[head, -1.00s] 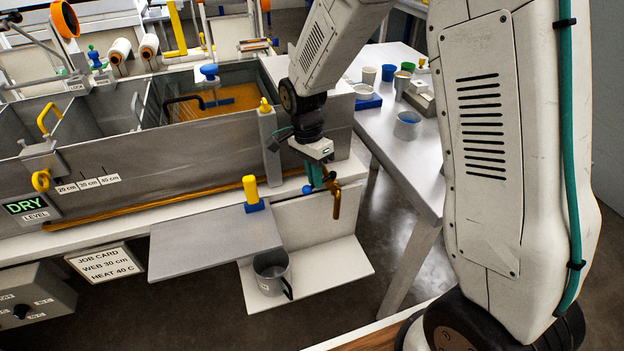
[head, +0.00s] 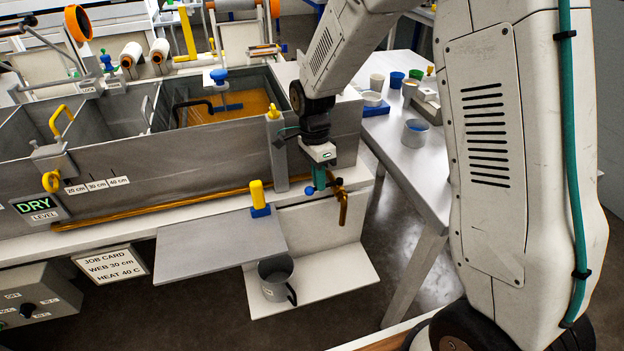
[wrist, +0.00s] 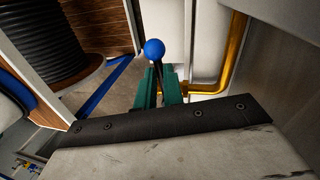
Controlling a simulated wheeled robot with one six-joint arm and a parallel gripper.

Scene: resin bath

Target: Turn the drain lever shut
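The drain lever is a dark rod with a blue ball end (wrist: 154,49); the ball also shows in the head view (head: 309,190). The lever sits by a brass drain pipe (head: 343,207) at the right end of the bath, and the pipe also shows in the wrist view (wrist: 232,62). My gripper (wrist: 160,88) has green fingers close on both sides of the rod, with the ball sticking out beyond them. It looks shut on the lever. In the head view my gripper (head: 320,178) points down in front of the pipe. The lever's pivot is mostly hidden.
A grey mug (head: 275,279) stands on a low white shelf (head: 345,272) below the pipe. A display (head: 40,207) reads DRY. A side table (head: 410,150) holds cups at right.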

